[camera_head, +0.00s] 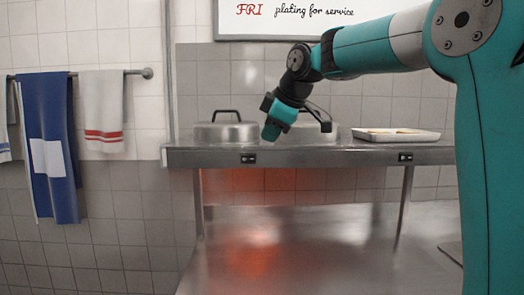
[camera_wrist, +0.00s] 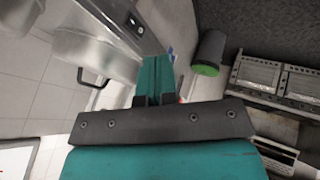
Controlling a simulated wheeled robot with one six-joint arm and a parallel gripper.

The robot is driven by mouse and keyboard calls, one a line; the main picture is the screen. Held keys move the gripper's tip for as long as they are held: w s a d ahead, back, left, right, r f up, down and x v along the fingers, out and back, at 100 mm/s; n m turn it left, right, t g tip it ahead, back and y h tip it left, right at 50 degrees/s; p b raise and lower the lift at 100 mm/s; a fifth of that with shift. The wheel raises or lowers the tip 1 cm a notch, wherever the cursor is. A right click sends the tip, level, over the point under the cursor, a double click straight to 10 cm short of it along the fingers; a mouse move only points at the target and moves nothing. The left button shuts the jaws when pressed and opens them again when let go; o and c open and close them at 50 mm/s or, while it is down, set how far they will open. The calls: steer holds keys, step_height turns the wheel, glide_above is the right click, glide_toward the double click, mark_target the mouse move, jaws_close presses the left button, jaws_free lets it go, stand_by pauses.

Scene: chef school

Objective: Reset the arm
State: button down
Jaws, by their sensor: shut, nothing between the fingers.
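My arm reaches in from the right of the head view, its teal and black links running left over the steel shelf. My gripper (camera_head: 271,131) points down in front of the shelf's upper edge, near the domed lids. In the wrist view my gripper (camera_wrist: 154,80) shows its two teal fingers pressed together, with nothing between them. No object is held.
A steel shelf (camera_head: 352,155) carries a domed lid with a black handle (camera_head: 227,131), a second lid partly behind my gripper, and a tray (camera_head: 395,135). Blue (camera_head: 50,140) and white (camera_head: 103,110) towels hang left. A dark bin (camera_wrist: 209,50) shows in the wrist view.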

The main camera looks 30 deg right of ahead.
steer(key=s+a+f+m+g+y, duration=0.2)
steer(key=s+a+f+g, duration=0.2)
steer(key=s+a+f, duration=0.85)
steer(key=s+a+f+g, duration=0.1)
steer(key=s+a+f, duration=0.1)
steer(key=s, duration=0.4)
steer(key=s+a+f+m+g, duration=0.1)
steer(key=s+a+f, duration=0.2)
steer(key=s, duration=0.2)
steer(key=s+a+f+g+y, duration=0.1)
steer(key=s+a+f, duration=0.1)
steer(key=s, duration=0.4)
steer(key=shift+s+a+f+m, duration=0.3)
steer(key=shift+a+m, duration=0.1)
